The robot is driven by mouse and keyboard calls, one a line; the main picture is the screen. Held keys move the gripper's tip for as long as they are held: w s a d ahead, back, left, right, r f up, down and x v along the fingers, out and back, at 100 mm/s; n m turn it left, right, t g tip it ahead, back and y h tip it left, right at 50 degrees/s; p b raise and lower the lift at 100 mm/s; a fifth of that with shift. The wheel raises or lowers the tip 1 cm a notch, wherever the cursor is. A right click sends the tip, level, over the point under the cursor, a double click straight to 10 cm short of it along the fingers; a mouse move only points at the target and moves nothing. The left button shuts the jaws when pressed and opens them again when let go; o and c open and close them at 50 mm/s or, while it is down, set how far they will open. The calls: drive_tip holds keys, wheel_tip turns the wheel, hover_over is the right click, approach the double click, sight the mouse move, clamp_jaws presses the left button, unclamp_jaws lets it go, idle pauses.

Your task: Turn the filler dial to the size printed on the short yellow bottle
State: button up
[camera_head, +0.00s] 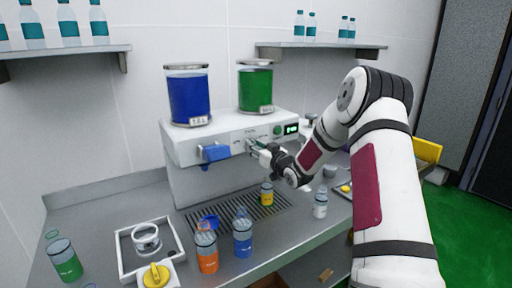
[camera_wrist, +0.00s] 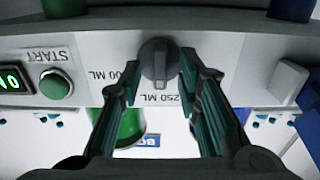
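The filler dial (camera_wrist: 158,60) is a dark grey knob on the light panel in the wrist view. Markings reading "250 ML" and a partly covered "00 ML" show beside it. My gripper (camera_wrist: 160,70) is open, with one finger on each side of the dial; I cannot tell whether they touch it. In the head view, my gripper (camera_head: 262,149) is at the front of the white filler machine (camera_head: 190,146) and covers the dial. The short yellow bottle (camera_head: 267,194) stands upright on the drip grate below; its print is too small to read.
A green START button (camera_wrist: 55,84) and lit display (camera_wrist: 12,80) are beside the dial. A blue part (camera_head: 213,153) juts from the machine front. Orange (camera_head: 207,254), blue (camera_head: 242,238) and white (camera_head: 320,206) bottles stand on the counter, near a white tray (camera_head: 124,262).

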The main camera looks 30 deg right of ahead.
drive_tip(key=shift+s, duration=0.1)
drive_tip(key=s, duration=1.2)
drive_tip(key=shift+d, duration=0.2)
drive_tip(key=shift+w, duration=0.1)
drive_tip(key=s+a+r+g+h+b, duration=0.1)
drive_tip(key=s+a+r+g+h, duration=0.1)
drive_tip(key=s+a+r+g, duration=0.3)
drive_tip(key=s+a+r+g+h, duration=0.1)
drive_tip(key=s+a+r+g, duration=0.2)
drive_tip(key=a, duration=0.4)
drive_tip(key=s+a+g, duration=0.1)
drive_tip(key=s+a, duration=0.3)
drive_tip(key=s, duration=0.4)
drive_tip(key=s+a+g+y+b, duration=0.1)
drive_tip(key=s+a, duration=0.3)
drive_tip(key=s, duration=0.4)
drive_tip(key=s+a+g+y, duration=0.1)
drive_tip(key=s+a+g, duration=0.1)
drive_tip(key=s+a, duration=0.3)
drive_tip(key=s, duration=0.3)
drive_tip(key=shift+s+b, duration=0.3)
